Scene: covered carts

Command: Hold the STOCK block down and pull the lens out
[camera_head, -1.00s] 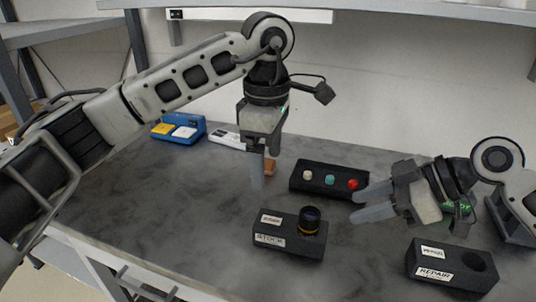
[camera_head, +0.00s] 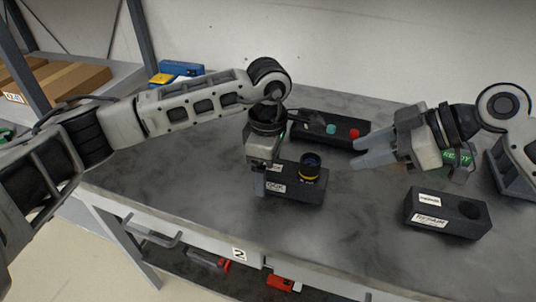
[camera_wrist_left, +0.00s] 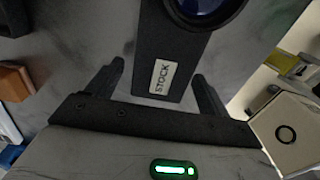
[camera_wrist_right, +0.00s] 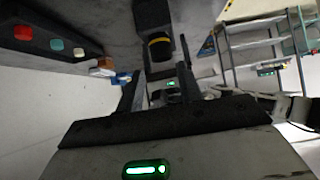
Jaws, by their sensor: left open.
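The black STOCK block (camera_head: 308,191) stands on the grey table, with the black lens (camera_head: 310,168), ringed in yellow, upright in its right part. My left gripper (camera_head: 262,180) is open at the block's left end. In the left wrist view the block's labelled end (camera_wrist_left: 172,60) lies between the two spread fingers, with gaps on both sides; the lens (camera_wrist_left: 207,8) is cut off at the top. My right gripper (camera_head: 366,150) is open and empty, to the right of the lens and apart from it. The lens also shows ahead of its fingers in the right wrist view (camera_wrist_right: 159,42).
A black REPAIR block (camera_head: 425,205) with an empty round hole stands at the right front. A black button box (camera_head: 305,122) sits behind the STOCK block. A blue box (camera_head: 180,68) is at the back left. The table's left part is clear.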

